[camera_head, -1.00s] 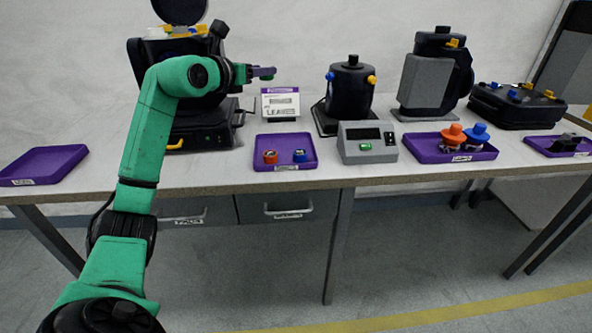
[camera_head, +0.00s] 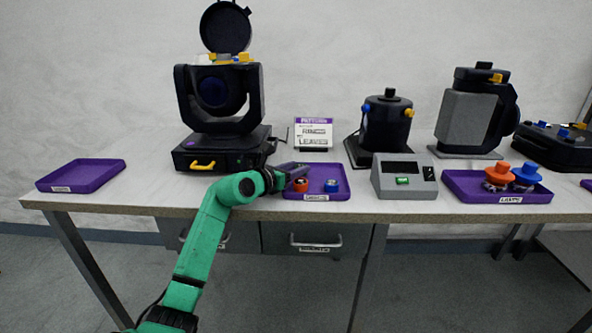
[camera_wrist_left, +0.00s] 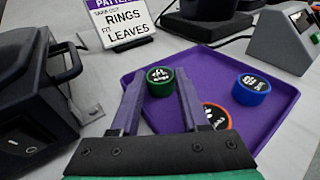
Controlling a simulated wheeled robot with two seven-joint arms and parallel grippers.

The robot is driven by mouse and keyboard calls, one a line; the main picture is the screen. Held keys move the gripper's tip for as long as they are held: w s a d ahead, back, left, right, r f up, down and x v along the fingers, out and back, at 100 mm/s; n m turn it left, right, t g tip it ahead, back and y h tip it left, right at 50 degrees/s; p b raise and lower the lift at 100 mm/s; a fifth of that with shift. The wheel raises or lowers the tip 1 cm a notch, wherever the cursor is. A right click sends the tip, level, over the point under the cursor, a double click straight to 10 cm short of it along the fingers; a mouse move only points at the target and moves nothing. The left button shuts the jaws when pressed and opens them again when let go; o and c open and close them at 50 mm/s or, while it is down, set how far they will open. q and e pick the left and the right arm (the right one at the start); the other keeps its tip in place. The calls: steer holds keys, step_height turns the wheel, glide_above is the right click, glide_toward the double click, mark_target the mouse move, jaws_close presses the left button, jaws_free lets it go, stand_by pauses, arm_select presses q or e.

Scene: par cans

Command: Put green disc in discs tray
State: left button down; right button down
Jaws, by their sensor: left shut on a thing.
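The green disc (camera_wrist_left: 160,81) has a dark top with white marks and sits between the fingertips of my left gripper (camera_wrist_left: 158,88), which is shut on it. In the head view my left gripper (camera_head: 296,168) is low over the left part of the middle purple tray (camera_head: 335,193), and the green disc cannot be made out there. The tray's label is too small to read. In the wrist view the disc is inside the outline of this tray (camera_wrist_left: 262,127); whether it touches the floor I cannot tell. My right gripper is not in view.
The tray also holds an orange-red disc (camera_wrist_left: 217,117) and a blue disc (camera_wrist_left: 251,90). A stage light (camera_head: 218,95) stands left, a sign (camera_head: 313,134) behind, a grey box (camera_head: 404,180) right. An empty purple tray (camera_head: 82,175) is at the far left.

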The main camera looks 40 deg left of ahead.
arm_select(q)
steer(key=shift+f, duration=0.15)
steer(key=shift+c, duration=2)
jaws_free()
steer(key=shift+r, duration=0.2)
steer(key=s, duration=0.4)
steer(key=s+r, duration=0.1)
steer(key=s, duration=0.3)
steer(key=s+r, duration=0.1)
steer(key=s, duration=0.2)
steer(key=shift+s+d+r, duration=0.1)
steer(key=shift+s+d, duration=0.25)
steer(key=shift+s, duration=0.05)
